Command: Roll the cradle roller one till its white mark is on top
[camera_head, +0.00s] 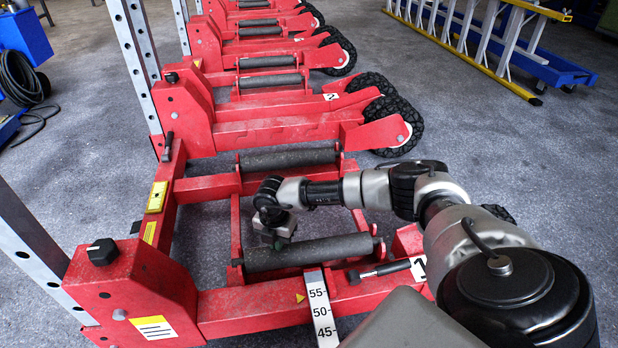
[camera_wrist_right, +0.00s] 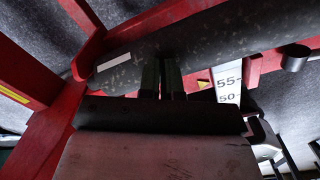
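Cradle roller one (camera_head: 320,251) is the dark grey, speckled cylinder across the nearest red frame, beside the "1" label (camera_head: 419,269). In the right wrist view the roller (camera_wrist_right: 220,42) runs across the top. Its white mark (camera_wrist_right: 113,61) is a short strip near the roller's left end, on the side facing that camera. I do not see the mark in the head view. My right gripper (camera_head: 274,238) is over the left part of the roller. Its two dark fingers (camera_wrist_right: 162,77) are close together, with their tips at the roller and right of the mark; contact is unclear. My left gripper is out of view.
A scale plate (camera_head: 320,308) and a black-handled lever (camera_head: 385,269) are just in front of the roller. The red frame (camera_head: 265,303) surrounds it. More red cradles with rollers (camera_head: 288,159) stand behind. A yellow ladder (camera_head: 470,45) lies at the back right.

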